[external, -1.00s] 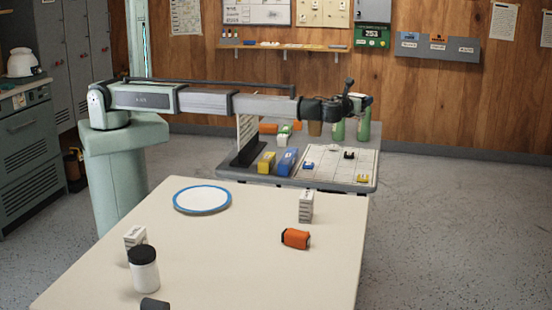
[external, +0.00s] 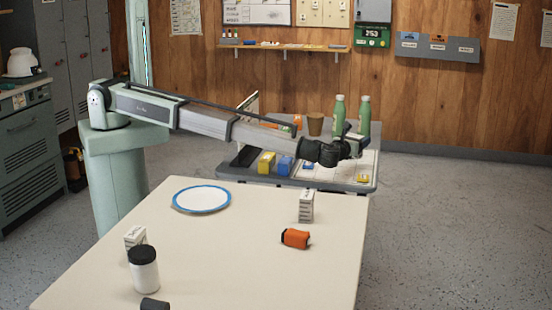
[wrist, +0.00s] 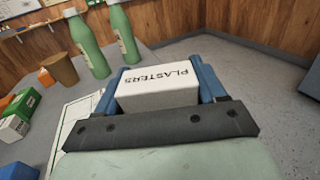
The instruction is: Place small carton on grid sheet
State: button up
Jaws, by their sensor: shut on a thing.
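My gripper (external: 353,145) is shut on a small white carton (wrist: 158,93) marked PLASTERS, which sits between the blue fingers in the wrist view. The grid sheet (external: 332,177) lies on the right part of the grey side table, partly hidden by my arm in the external view. Its edge also shows at the left of the carton in the wrist view (wrist: 75,115). My gripper is above the sheet's right side, and the height of the gap is hard to tell.
Two green bottles (external: 339,114) and a brown cup (external: 315,124) stand behind the sheet. A yellow box (external: 266,163) and a blue box (external: 286,166) are at its left. The near table holds a white plate (external: 202,199), an orange item (external: 296,238) and white cartons (external: 306,206).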

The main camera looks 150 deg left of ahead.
jog(key=shift+f, duration=2.65)
jog(key=shift+f, duration=0.15)
jog(key=o, duration=1.1)
jog(key=shift+w+d, duration=0.1)
jog(key=shift+d, duration=0.15)
jog(key=v, duration=1.1)
jog(key=shift+w+d, duration=0.1)
jog(key=shift+d, duration=0.1)
